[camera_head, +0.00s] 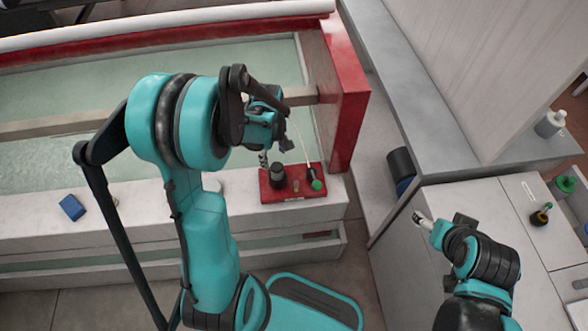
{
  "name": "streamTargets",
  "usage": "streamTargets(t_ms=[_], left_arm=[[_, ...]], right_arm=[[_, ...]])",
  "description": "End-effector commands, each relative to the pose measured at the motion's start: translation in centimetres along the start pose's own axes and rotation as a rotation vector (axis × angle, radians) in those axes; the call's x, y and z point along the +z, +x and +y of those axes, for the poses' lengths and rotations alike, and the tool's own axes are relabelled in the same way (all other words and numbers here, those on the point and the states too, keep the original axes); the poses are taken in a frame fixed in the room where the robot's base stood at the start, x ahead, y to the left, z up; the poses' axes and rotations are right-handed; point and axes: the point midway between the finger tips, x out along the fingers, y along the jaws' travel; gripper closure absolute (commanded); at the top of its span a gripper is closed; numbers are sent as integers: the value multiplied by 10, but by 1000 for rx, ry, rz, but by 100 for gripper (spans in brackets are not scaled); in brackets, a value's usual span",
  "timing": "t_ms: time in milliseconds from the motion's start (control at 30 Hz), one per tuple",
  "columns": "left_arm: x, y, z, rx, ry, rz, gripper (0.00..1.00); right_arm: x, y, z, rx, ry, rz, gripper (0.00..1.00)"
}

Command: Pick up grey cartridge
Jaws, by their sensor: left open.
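A dark grey cylinder (278,176), which looks like the grey cartridge, stands upright on a red tray (290,197) on the pale ledge. My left gripper (273,157) is open just above and behind it, pointing down. Whether its fingers touch the cylinder cannot be made out, as the wrist hides part of them. My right gripper (420,218) is at the right over the white cabinet, away from the tray; its jaws are too small to read.
A green-capped item (316,184) and a small brownish piece (296,186) share the red tray. A blue block (72,207) lies on the ledge at left. A red post (346,100) rises behind the tray. A dark cylinder (400,163) stands by the grey counter (430,155).

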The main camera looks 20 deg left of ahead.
Motion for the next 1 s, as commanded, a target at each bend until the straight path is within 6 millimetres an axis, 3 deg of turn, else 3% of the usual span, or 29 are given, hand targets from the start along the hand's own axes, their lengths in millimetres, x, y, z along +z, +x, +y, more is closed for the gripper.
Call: streamTargets(t_ms=[367,633,900,1000], left_arm=[[0,37,1,-4,-9,-2,38],[3,77,3,-4,-8,-2,38],[3,80,2,-4,-8,-2,38],[3,80,2,-4,-8,-2,65]], right_arm=[[10,14,0,0,0,0,29],[23,32,0,0,0,0,29],[22,31,0,0,0,0,29],[22,31,0,0,0,0,29]])
